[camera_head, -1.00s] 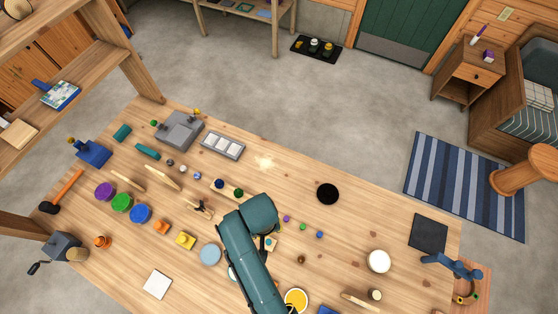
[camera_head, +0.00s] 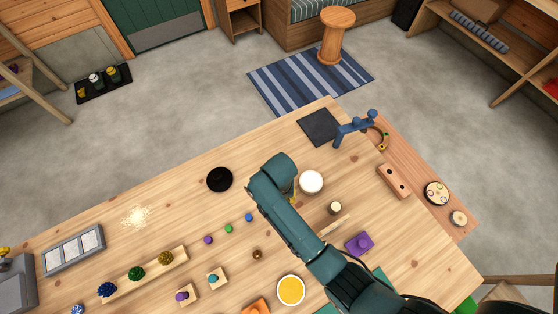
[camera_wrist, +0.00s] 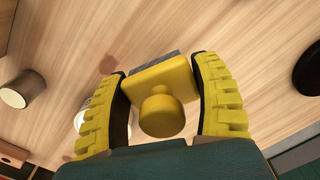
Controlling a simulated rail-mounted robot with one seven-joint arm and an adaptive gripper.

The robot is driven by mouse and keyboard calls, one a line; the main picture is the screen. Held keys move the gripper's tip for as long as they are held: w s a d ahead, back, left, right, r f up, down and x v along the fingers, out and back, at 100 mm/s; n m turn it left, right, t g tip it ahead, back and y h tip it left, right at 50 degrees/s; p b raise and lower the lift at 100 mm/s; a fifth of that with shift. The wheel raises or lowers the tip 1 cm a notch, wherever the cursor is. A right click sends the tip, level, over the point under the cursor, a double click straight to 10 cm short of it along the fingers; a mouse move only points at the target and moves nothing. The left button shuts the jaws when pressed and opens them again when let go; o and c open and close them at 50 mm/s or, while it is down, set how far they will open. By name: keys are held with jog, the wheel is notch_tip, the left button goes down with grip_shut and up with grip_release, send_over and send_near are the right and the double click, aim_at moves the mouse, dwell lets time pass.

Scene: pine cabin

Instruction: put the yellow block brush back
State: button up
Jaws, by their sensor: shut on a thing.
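The yellow block brush (camera_wrist: 163,88) is between the fingers of my gripper (camera_wrist: 165,100) in the wrist view. It has a square yellow body, a round knob facing the camera and a grey strip at its far edge. Both yellow ribbed fingers press on its sides. In the head view my arm covers most of the gripper, and only a small yellow patch shows beside the white disc (camera_head: 311,182). The wood table (camera_head: 330,120) lies beneath the brush; I cannot tell how high above it the brush is.
A black disc (camera_head: 219,180) lies left of my arm. A purple knobbed block (camera_head: 360,243), a pale wood cylinder (camera_head: 335,208) and a yellow-filled dish (camera_head: 291,290) lie near it. A blue stand (camera_head: 355,127) and dark mat (camera_head: 319,127) are at the far edge.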

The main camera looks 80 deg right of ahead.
jog(key=shift+f+b, duration=0.35)
jog(key=shift+f, duration=1.65)
jog(key=shift+f, duration=0.2)
jog(key=o, duration=1.1)
jog(key=shift+c, duration=0.2)
notch_tip(320, 180, up, 12)
jog(key=shift+r+p, duration=0.2)
jog(key=shift+p, duration=0.95)
